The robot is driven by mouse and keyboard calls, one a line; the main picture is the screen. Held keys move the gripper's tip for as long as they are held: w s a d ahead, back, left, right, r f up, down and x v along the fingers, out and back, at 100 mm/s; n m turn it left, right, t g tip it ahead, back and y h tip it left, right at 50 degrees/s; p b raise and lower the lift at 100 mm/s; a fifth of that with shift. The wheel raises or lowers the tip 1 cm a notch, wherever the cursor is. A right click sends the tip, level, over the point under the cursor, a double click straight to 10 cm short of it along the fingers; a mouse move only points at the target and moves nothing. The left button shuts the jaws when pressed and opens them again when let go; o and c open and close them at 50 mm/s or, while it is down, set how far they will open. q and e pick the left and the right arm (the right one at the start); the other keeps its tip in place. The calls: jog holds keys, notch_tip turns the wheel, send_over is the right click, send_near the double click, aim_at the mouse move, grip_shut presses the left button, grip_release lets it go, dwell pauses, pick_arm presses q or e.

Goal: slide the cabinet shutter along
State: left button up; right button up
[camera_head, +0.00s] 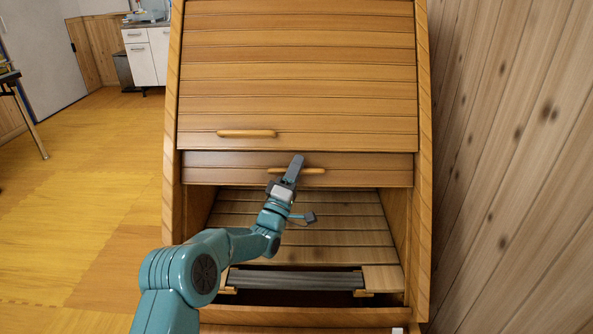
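The wooden cabinet (424,220) stands straight ahead. Its slatted shutter (300,90) covers the upper front and carries a horizontal bar handle (246,133) near its bottom edge. A darker slatted strip (370,168) shows just below, with a second bar handle (315,171). Under that strip the front is open onto a slatted interior. My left gripper (293,168) overlaps the lower handle's middle and hides part of it. Whether it touches or grips the handle is unclear, as its fingers overlap in this view. My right gripper is not in view.
A wood-plank wall (515,170) rises close on the right of the cabinet. A dark grey ribbed bar (297,279) lies low in the cabinet opening. The floor (75,190) on the left is clear. A white cabinet (147,58) stands far back left.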

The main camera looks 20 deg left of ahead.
pick_arm(q)
jog(key=shift+s+f, duration=0.1)
dwell(0.3)
jog(key=shift+s+f, duration=0.15)
jog(key=shift+s, duration=0.05)
jog(key=p+v, duration=0.2)
jog(key=v, duration=1.3)
jog(key=shift+s, duration=0.45)
